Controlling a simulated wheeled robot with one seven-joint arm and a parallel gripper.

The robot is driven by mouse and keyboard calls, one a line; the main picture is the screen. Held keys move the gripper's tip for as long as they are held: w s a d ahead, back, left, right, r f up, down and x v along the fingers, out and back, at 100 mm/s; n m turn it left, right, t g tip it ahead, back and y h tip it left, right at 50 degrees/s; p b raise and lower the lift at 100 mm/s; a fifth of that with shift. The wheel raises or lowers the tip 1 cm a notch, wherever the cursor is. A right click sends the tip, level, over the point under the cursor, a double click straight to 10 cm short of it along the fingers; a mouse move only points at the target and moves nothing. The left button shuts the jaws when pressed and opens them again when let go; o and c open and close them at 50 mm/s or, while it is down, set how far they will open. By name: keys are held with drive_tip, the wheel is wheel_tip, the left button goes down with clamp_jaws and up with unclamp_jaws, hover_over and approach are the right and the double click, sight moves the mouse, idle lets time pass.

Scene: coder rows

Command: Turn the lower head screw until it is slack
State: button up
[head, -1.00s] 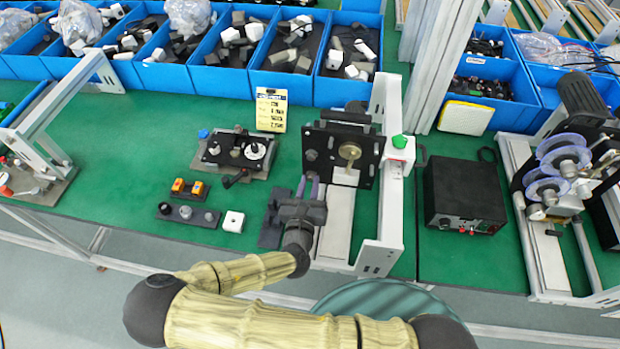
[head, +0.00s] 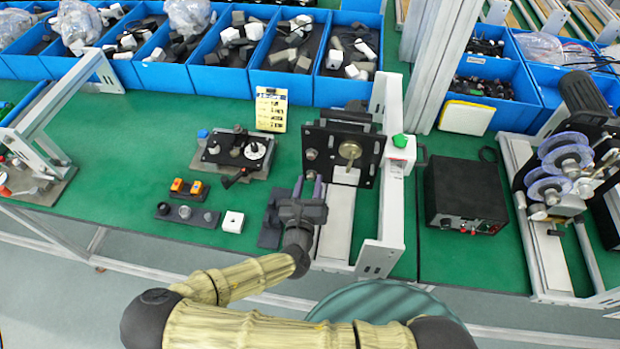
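The coder head is a black plate (head: 365,172) with a brass disc (head: 350,150) on its face, standing upright on a light rail. A small grey knob (head: 311,154) sits at the left of the plate. I cannot tell whether this knob is the lower head screw; no other screw shows clearly at this size. My gripper (head: 308,183) points away from me, just in front of and below the grey knob. Its two purple fingers are apart with a gap between them, and nothing shows in the gap. The fingertips look clear of the knob, though depth is hard to judge.
A white upright frame (head: 388,215) with a green-button box (head: 400,150) stands right of the head. A black power box (head: 464,192) is further right. Left are a plate with knobs (head: 237,152), a yellow label card (head: 271,109) and a white block (head: 233,221). Blue bins line the back.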

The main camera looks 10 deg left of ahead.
drive_tip(key=m, duration=0.4)
drive_tip(key=shift+m+b, duration=0.3)
drive_tip(key=shift+b, duration=0.05)
drive_tip(key=m, duration=0.3)
drive_tip(key=shift+m, duration=0.4)
clamp_jaws()
drive_tip(key=n, duration=0.4)
drive_tip(key=shift+c, duration=0.2)
unclamp_jaws()
drive_tip(key=shift+o, duration=0.2)
drive_tip(key=shift+w, duration=0.1)
